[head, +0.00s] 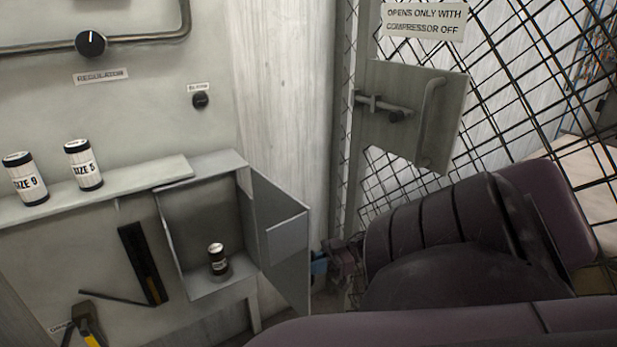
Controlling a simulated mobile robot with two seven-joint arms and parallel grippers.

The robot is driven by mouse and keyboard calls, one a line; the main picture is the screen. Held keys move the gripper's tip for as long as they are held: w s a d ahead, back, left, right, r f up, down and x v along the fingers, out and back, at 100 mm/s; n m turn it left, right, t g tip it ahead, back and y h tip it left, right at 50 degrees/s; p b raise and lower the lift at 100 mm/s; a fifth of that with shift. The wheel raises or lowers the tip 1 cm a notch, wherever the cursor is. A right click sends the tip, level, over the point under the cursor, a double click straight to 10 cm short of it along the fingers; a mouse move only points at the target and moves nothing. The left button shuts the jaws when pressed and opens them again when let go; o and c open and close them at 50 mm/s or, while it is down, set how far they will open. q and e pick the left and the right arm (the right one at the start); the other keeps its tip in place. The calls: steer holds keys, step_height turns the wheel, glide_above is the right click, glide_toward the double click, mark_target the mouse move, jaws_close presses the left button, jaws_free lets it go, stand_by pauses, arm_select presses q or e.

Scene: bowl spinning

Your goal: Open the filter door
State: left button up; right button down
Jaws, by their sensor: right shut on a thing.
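The filter door (279,238) is a grey metal panel hinged on the right side of a small wall box (205,222). It stands swung well open, showing the inside of the box. A small dark canister with a pale label (217,257) stands upright inside. My right gripper (321,267) is at the outer side of the door, near its free edge. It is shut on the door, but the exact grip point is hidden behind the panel. My left gripper is not in view.
Two labelled canisters, SIZE 9 (25,179) and SIZE 5 (83,165), stand on a shelf (115,190) left of the box. A regulator knob (91,44) is above. A mesh gate (510,110) with a latch plate (415,115) stands at right, behind my arm.

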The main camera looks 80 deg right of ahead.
steer(key=shift+w+d, duration=0.1)
steer(key=c, duration=1.2)
jaws_free()
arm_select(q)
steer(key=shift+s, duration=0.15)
